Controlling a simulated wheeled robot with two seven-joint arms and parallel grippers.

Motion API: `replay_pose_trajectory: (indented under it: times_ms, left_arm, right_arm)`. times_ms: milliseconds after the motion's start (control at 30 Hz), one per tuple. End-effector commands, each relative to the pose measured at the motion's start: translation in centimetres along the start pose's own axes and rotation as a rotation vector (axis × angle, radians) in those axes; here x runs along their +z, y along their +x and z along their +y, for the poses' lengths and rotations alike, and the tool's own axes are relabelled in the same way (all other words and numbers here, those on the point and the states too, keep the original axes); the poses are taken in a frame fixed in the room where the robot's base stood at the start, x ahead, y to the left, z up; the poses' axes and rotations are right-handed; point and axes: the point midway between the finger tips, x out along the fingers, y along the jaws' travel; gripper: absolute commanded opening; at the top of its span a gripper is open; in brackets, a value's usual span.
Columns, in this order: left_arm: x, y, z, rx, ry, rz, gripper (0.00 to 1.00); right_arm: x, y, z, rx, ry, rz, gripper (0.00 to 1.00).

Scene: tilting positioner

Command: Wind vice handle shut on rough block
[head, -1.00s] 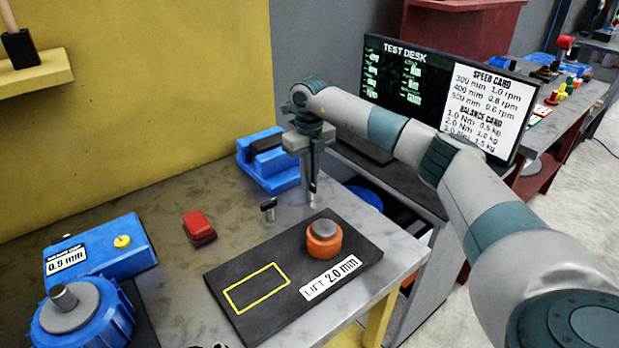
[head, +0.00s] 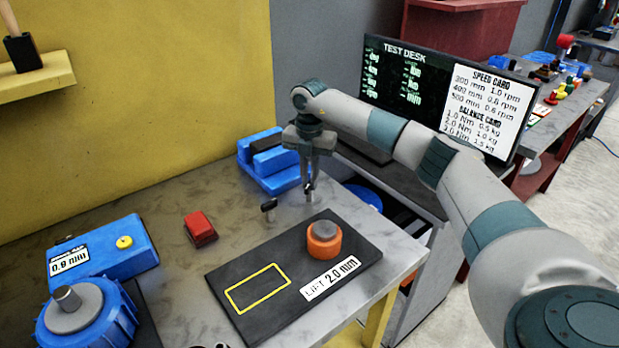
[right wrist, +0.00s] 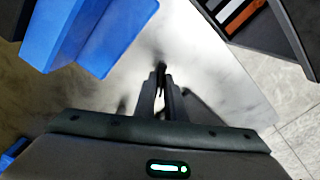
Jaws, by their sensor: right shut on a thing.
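The blue vice (head: 275,162) sits at the back of the grey bench against the yellow wall; part of it also shows at the upper left of the right wrist view (right wrist: 85,35). My right gripper (head: 309,190) points down just in front of the vice, at its right. Its fingers (right wrist: 161,95) are close together, shut on a small dark vice handle (right wrist: 160,67), which they mostly hide. A short dark peg with a grey end (head: 268,206) stands left of the gripper. I cannot make out the rough block. My left gripper is not in view.
A black plate (head: 225,268) with an orange-and-grey knob (head: 324,240) lies in front. A red block (head: 200,229), a blue gauge box (head: 128,240) and a blue round fixture (head: 105,315) are to the left. A monitor (head: 440,100) stands behind my right arm.

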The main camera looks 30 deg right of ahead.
Motion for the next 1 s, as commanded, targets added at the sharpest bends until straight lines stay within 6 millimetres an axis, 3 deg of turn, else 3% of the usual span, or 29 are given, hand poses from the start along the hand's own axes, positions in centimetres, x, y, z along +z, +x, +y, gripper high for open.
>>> replay_pose_trajectory:
  times_ms: [300, 767, 800, 867, 1000]
  left_arm:
    - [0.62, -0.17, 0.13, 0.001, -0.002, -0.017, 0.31]
    - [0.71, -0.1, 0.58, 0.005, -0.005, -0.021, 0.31]
    - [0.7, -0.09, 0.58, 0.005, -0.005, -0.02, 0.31]
    - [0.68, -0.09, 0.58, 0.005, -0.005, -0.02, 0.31]
    - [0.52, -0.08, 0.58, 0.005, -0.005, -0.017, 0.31]
  right_arm:
    - [0.18, -0.24, 0.04, 0.004, 0.128, -0.005, 0.0]
    - [0.2, -0.25, 0.04, 0.005, 0.143, -0.005, 0.0]
    - [0.21, -0.25, 0.04, 0.005, 0.143, -0.005, 0.17]
    - [0.19, -0.22, 0.04, 0.004, 0.142, -0.005, 0.29]
    - [0.12, -0.14, 0.03, 0.003, 0.141, -0.003, 0.29]
